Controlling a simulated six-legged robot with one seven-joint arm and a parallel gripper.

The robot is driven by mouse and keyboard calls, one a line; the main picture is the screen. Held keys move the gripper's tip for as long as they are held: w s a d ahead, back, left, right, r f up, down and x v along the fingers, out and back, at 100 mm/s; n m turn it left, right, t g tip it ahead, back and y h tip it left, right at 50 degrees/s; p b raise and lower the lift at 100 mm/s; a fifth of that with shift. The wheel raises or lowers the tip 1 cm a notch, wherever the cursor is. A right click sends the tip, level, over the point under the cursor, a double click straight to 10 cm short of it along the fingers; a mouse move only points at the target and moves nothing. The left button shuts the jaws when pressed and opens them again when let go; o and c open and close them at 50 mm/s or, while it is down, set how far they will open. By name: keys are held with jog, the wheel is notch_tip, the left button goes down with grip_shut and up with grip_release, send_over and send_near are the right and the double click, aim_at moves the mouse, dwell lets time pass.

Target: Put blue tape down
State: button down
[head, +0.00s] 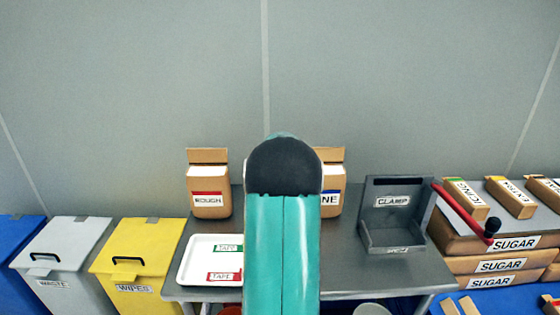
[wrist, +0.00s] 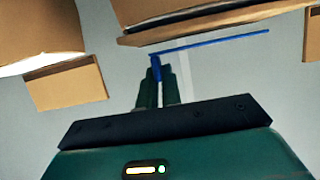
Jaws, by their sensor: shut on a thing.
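The blue tape (wrist: 156,68) shows in the wrist view as a blue piece between the fingertips. A thin blue strip (wrist: 215,44) extends to the right from near it. My gripper (wrist: 157,84) is shut on the blue tape and points away from the camera. In the head view my teal arm fills the middle and hides the gripper and the tape. A white tray (head: 190,262) lies on the table to the left of my arm. It holds a green piece (head: 228,248) and a red piece (head: 224,276), both marked TAPE.
On the grey table (head: 345,262) stand a ROUGH bag (head: 209,198), a second bag (head: 332,200) partly hidden by my arm, and a grey CLAMP holder (head: 391,216). Bins (head: 136,252) stand left; SUGAR sacks (head: 502,266) lie right. Cardboard-coloured shapes (wrist: 66,88) loom close in the wrist view.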

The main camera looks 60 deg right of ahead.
jog(key=shift+f, duration=0.45)
jog(key=shift+f, duration=0.2)
jog(key=c, duration=1.6)
grip_release()
jog(key=shift+r, duration=0.1)
jog(key=shift+a+r, duration=0.1)
jog(key=shift+r, duration=0.05)
jog(key=v, duration=1.2)
